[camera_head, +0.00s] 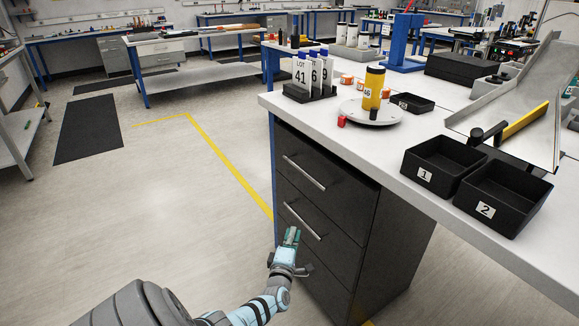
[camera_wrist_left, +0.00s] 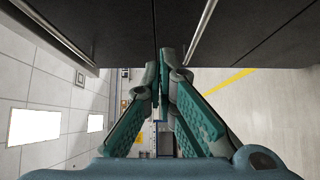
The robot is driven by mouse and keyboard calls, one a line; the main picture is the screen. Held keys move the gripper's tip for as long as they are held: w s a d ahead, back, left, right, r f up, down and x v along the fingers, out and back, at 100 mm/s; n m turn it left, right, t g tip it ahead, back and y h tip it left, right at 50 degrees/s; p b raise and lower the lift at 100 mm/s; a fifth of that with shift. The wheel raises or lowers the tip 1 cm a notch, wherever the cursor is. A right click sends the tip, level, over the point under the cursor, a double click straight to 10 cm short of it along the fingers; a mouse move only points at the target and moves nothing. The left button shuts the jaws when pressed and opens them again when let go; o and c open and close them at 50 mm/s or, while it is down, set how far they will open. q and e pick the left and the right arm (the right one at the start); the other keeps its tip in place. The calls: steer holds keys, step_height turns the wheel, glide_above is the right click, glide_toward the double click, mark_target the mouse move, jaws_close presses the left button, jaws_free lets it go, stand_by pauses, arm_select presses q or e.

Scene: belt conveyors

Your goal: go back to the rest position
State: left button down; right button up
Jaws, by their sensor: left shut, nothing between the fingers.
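My left gripper (camera_head: 291,237) is low in front of the dark drawer cabinet (camera_head: 325,185) in the head view, beside its lower drawers. Its teal fingers are shut and empty, and they also show in the left wrist view (camera_wrist_left: 162,62). In that view the dark drawer fronts and two metal handles (camera_wrist_left: 203,30) lie close by the fingertips. Whether the fingers touch the cabinet I cannot tell. My right gripper is not in view.
The white worktop (camera_head: 420,195) above the cabinet holds black bins 1 (camera_head: 425,175) and 2 (camera_head: 485,210), a round plate (camera_head: 370,118) with a yellow bottle (camera_head: 373,88), and a number-card rack (camera_head: 310,92). Open floor (camera_head: 150,200) lies to the left.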

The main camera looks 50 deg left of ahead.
arm_select(q)
steer(key=shift+s+d+f, duration=0.1)
steer(key=shift+s+d, duration=0.3)
steer(key=shift+s, duration=0.2)
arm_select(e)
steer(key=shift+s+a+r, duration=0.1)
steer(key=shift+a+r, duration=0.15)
